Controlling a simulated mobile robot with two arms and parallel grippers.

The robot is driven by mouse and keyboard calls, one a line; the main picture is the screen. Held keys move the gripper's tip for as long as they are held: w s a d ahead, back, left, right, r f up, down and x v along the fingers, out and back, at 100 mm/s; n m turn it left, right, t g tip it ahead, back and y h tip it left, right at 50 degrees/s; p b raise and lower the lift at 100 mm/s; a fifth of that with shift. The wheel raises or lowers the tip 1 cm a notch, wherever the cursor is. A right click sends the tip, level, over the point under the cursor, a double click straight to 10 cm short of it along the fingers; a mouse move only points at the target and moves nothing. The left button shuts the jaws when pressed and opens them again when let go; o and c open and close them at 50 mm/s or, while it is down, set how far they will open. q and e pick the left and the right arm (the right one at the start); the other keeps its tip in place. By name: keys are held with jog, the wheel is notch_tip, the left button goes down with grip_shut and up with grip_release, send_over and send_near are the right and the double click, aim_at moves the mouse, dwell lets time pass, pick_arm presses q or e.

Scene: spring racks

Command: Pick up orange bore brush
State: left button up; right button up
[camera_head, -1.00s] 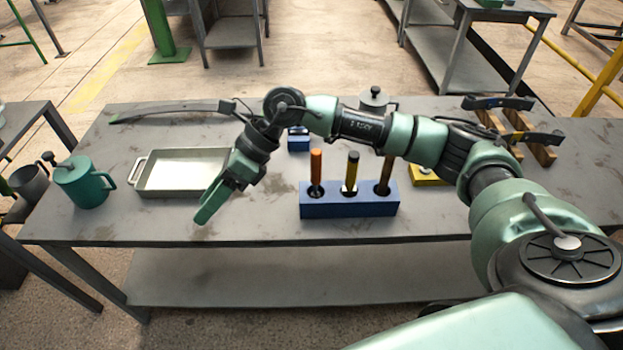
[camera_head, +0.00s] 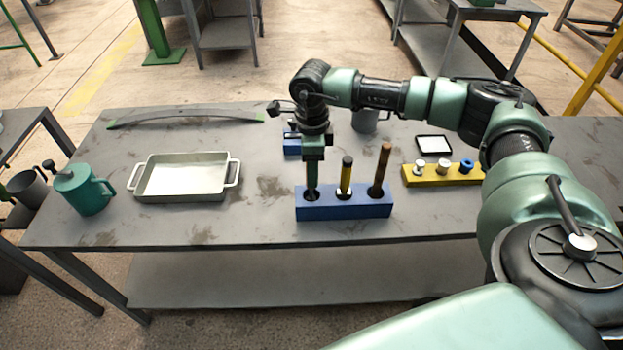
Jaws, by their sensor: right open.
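A blue block (camera_head: 345,209) stands on the table with holes holding upright brushes. A yellow-brown brush (camera_head: 346,173) stands in the middle hole and a brown one (camera_head: 381,168) in the right hole. My left gripper is out of view.
A pale tray (camera_head: 183,196) and a green mug (camera_head: 84,192) stand to the left. A yellow rack (camera_head: 410,176) with several knobs stands right of the block. A small blue block (camera_head: 291,145) and a grey pot (camera_head: 365,122) sit behind. The table's front strip is clear.

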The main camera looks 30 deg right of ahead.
jog(key=shift+f, duration=0.55)
grip_shut()
jog(key=shift+r, duration=0.1)
